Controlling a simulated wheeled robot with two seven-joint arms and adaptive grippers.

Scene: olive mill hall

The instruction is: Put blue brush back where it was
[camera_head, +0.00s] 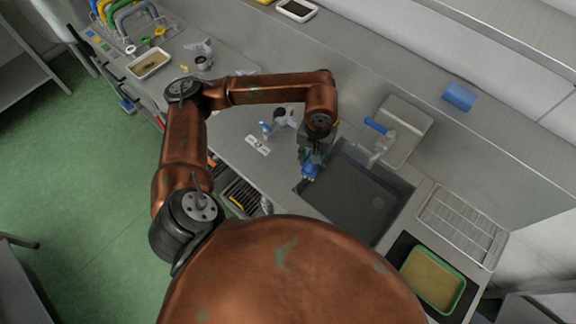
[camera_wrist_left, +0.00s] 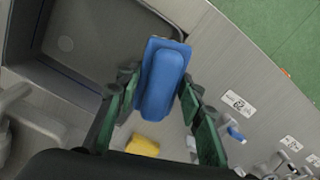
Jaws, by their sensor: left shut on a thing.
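The blue brush (camera_wrist_left: 163,82) is between the two green-padded fingers of my left gripper (camera_wrist_left: 160,92), which is shut on it. In the head view the brush (camera_head: 309,173) shows just below my left gripper (camera_head: 311,162), near the left edge of the dark sink (camera_head: 352,199). In the wrist view the brush overlaps the sink's rim and the steel counter beside it. I cannot tell how high it is held. A white label card (camera_head: 257,145) lies on the counter left of the gripper; it shows in the wrist view (camera_wrist_left: 238,103) too. My right gripper is not in view.
A tap with a blue lever (camera_head: 377,126) stands behind the sink. A wire rack (camera_head: 463,226) and a green-rimmed tray (camera_head: 460,296) are at right. A yellow block (camera_wrist_left: 143,146) shows near the gripper. A small blue-tipped object (camera_head: 266,128) stands beyond the card.

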